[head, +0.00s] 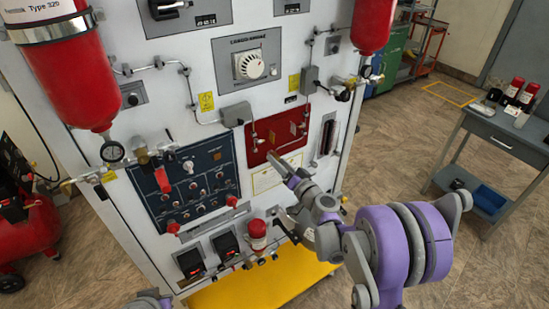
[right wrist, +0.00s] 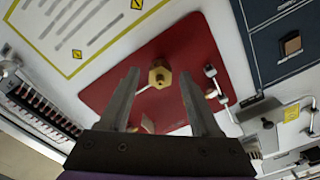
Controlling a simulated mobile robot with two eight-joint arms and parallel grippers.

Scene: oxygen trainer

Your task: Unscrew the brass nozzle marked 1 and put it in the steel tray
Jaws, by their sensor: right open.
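A brass nozzle (right wrist: 160,75) with a hex body sits on the red panel (right wrist: 118,98) in the right wrist view. I cannot read a number on either one. My right gripper (right wrist: 158,82) is open and empty, and the first nozzle shows between its fingertips; I cannot tell the remaining gap. In the head view the right gripper (head: 284,160) is at the lower edge of the red panel (head: 262,130). I cannot make out a steel tray, and my left gripper does not show.
Thin pipes and a grey box (head: 236,115) are beside the red panel. A dark blue switch panel (head: 181,178) is to its left. Red cylinders (head: 70,75) hang on the front. A grey side table (head: 512,136) with bottles stands right, with open floor between.

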